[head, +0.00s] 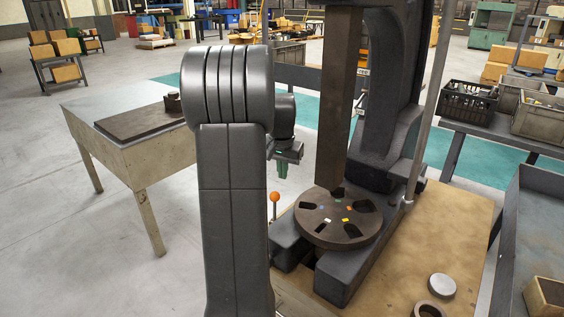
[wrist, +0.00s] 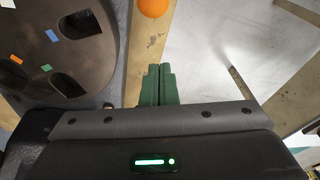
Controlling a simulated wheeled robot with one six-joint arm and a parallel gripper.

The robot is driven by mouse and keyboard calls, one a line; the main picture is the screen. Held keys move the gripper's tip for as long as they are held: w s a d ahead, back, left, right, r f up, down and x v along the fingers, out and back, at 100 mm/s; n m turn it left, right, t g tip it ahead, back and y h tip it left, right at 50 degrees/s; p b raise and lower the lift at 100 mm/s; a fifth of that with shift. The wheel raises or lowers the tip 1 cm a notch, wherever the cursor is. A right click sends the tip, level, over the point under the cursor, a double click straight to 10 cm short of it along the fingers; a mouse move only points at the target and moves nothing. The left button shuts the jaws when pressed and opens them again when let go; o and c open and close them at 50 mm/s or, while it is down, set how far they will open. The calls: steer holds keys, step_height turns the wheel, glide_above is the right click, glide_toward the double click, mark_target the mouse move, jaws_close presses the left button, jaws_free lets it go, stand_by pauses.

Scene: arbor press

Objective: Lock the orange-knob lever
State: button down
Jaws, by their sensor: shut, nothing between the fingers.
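The lever's orange knob (head: 275,196) stands on a thin rod at the left edge of the press, beside the dark base. It also shows at the top of the wrist view (wrist: 153,7), where only part of it is in frame. My gripper (head: 283,170) is above the knob in the head view, apart from it. In the wrist view its green fingers (wrist: 159,85) are together with nothing between them, and the knob lies past their tips. The lever's lower end is hidden behind my arm in the head view.
The arbor press has a tall ram (head: 335,100) over a slotted round plate (head: 338,218), right of the knob. A metal disc (head: 442,286) and a ring lie on the wooden bench top (head: 395,285). A grey table (head: 140,150) stands left, with open floor between.

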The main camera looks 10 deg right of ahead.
steer(key=shift+s+a+f+p, duration=0.3)
steer(key=shift+s+f, duration=0.1)
steer(key=shift+f, duration=0.2)
steer(key=shift+s+a+f+p, duration=0.15)
steer(key=shift+s+a+f, duration=0.2)
steer(key=shift+s+f, duration=0.15)
steer(key=shift+s+a+f+p, duration=0.25)
steer(key=shift+s+a+f, duration=0.1)
steer(key=shift+f, duration=0.3)
steer(key=shift+s+f+b, duration=0.1)
steer(key=shift+b, duration=0.35)
